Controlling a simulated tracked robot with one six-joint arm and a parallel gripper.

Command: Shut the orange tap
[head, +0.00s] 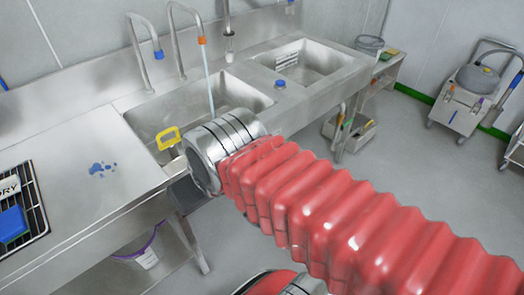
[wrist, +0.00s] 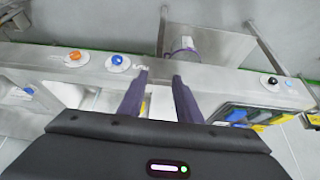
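The orange tap knob (wrist: 74,55) sits on a pale round plate on the steel front panel, at the upper left of the wrist view. A blue knob (wrist: 117,60) is just right of it. In the head view, water runs from the orange-tipped spout (head: 202,40) into the near basin. My gripper (wrist: 159,75) is open, its two dark purple fingers apart, with no knob between them. Both knobs lie left of the fingers in the wrist view, apart from them. In the head view my arm hides the gripper and the orange knob.
A blue-tipped spout (head: 158,55) stands beside the running one. A black knob (wrist: 272,82) is at right on the panel. A black rack (head: 40,212) with a blue item lies on the left worktop. A purple-rimmed bucket (head: 148,258) stands below.

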